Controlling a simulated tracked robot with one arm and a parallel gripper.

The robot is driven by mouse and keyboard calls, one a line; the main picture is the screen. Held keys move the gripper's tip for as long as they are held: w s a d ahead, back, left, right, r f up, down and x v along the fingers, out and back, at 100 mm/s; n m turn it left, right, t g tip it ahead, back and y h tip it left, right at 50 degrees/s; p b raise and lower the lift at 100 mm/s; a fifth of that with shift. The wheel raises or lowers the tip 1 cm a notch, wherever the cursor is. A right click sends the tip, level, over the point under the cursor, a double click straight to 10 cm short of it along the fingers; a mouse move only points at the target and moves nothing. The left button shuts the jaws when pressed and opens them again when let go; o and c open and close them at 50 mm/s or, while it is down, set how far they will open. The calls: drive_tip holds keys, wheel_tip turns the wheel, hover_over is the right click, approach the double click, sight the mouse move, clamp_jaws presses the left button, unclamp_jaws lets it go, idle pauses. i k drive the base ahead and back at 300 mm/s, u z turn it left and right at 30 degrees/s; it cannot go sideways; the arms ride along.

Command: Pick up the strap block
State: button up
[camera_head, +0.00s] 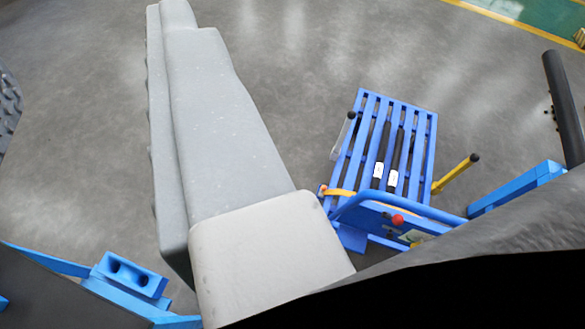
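I cannot pick out the strap block with certainty. A blue slatted rack (418,150) stands on the floor right of centre. Two dark rods with white labels (379,169) lie along its slats. A yellow-orange band (340,192) shows at its near edge. A blue piece with two round recesses (132,274) is at the lower left; I cannot tell what it belongs to. No fingers of my gripper can be made out, so its state does not show.
A long grey-white body (215,110), perhaps part of my arm, fills the left centre and hides floor behind it. A blue tube rail (400,205) with a red knob (397,220) stands before the rack. A yellow post (457,173) is beside it. Bare grey floor (330,60) lies beyond.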

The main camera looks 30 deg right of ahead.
sight(323, 188)
drive_tip(key=z, duration=0.05)
drive_tip(key=i, duration=1.05)
drive_tip(key=z, duration=0.25)
